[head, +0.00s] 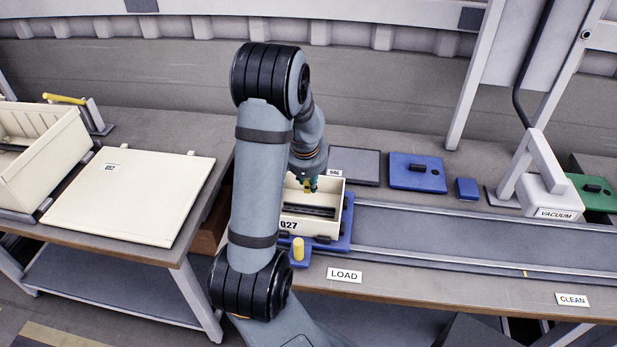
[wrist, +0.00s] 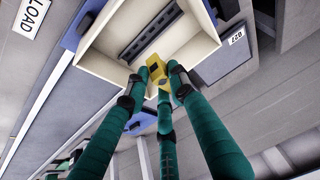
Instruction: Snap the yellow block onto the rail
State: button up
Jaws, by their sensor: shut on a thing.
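The yellow block (wrist: 153,69) is held between the teal fingers of my gripper (wrist: 160,80). My gripper shows small in the head view (head: 312,184), with the block (head: 305,187) at its tip. The fingers are shut on the block over the cream bin (head: 321,227) marked 027. The dark slotted rail (wrist: 150,33) lies inside the bin. In the head view the rail (head: 312,211) is below the block. The block appears apart from the rail, but its exact height is hard to tell. My arm hides the bin's left side in the head view.
The bin sits on a blue carriage (head: 346,222) on the track (head: 450,233), behind the LOAD sign (head: 344,275). Bin walls surround the rail. A yellow knob (head: 298,248) stands in front. A vacuum unit (head: 548,196) is at right, a cream lid (head: 130,198) at left.

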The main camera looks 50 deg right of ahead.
notch_tip(320, 180, down, 7)
jog(key=b, duration=0.6)
jog(key=shift+f, duration=0.1)
jog(key=shift+f+b, duration=0.6)
jog(key=shift+b, duration=0.25)
jog(key=shift+a+f+b, duration=0.15)
jog(key=shift+f+b, duration=0.7)
jog(key=shift+b, duration=0.55)
dwell(1.5)
jog(key=o, duration=1)
jog(key=shift+o, duration=0.2)
jog(key=v, duration=1.2)
